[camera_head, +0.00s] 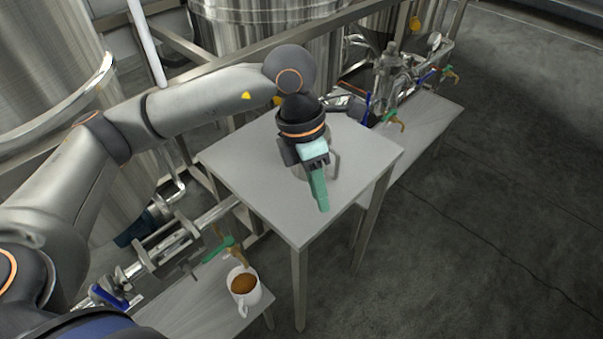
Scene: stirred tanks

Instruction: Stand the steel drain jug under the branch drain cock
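My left gripper (319,187) points down over the small grey table (245,170), seen from above with its green fingers overlapping. I cannot tell whether it is open or shut. A thin grey curved piece (336,160) shows just right of the gripper; it may be the steel jug's handle, with the rest hidden behind the gripper. A pale mug with brown contents (243,286) stands upright on the low bench, just below a green-handled cock (228,247). More cocks show at the back right (396,122). I cannot tell which is the branch drain cock. My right gripper is out of view.
Steel tanks (255,25) stand at the back and left. Pipes and valves (165,245) run along the low bench (195,310) at front left. Another low bench (425,125) with pipework stands behind right. The dark floor (470,240) at right is clear.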

